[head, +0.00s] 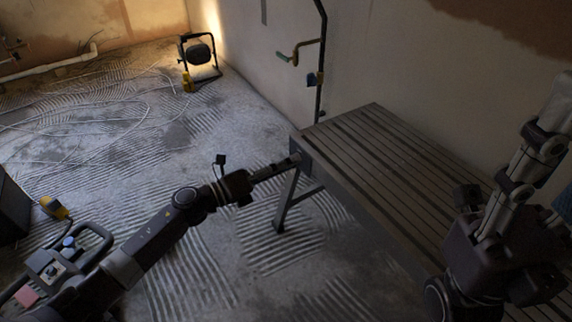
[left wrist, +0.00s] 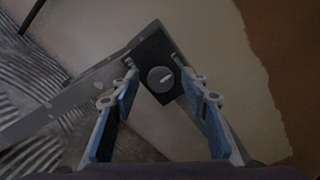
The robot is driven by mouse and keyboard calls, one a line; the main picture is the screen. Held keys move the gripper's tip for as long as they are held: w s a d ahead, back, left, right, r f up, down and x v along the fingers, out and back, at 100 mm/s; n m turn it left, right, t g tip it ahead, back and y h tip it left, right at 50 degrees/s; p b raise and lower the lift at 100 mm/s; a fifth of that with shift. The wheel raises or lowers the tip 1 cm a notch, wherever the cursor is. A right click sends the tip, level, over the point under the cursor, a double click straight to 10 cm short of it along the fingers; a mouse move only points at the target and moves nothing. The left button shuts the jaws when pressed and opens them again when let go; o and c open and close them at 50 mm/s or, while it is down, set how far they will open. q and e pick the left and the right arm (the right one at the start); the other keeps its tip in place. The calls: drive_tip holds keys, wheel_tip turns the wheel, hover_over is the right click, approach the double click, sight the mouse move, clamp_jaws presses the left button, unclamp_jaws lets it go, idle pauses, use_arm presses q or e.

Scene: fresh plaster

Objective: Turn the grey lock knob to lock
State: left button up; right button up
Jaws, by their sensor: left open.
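The grey lock knob (left wrist: 160,78) is a round disc with a pale bar across its face, set slightly tilted in the picture. It sits on a black plate (left wrist: 153,54) in the left wrist view. My left gripper (left wrist: 155,62) is open, with a fingertip to either side of the plate and knob. I see no grip on the knob. The knob is hidden there. My right arm shows at the right, but I cannot make out its fingers.
A work lamp (head: 200,52) stands on the ridged floor at the back, with loose cables to its left. The bench top looks largely clear.

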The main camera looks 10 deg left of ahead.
use_arm(q)
drive_tip(key=shift+a, duration=0.1)
drive_tip(key=v, duration=1.1)
drive_tip(key=shift+s+a, duration=0.2)
drive_tip(key=shift+s, duration=0.15)
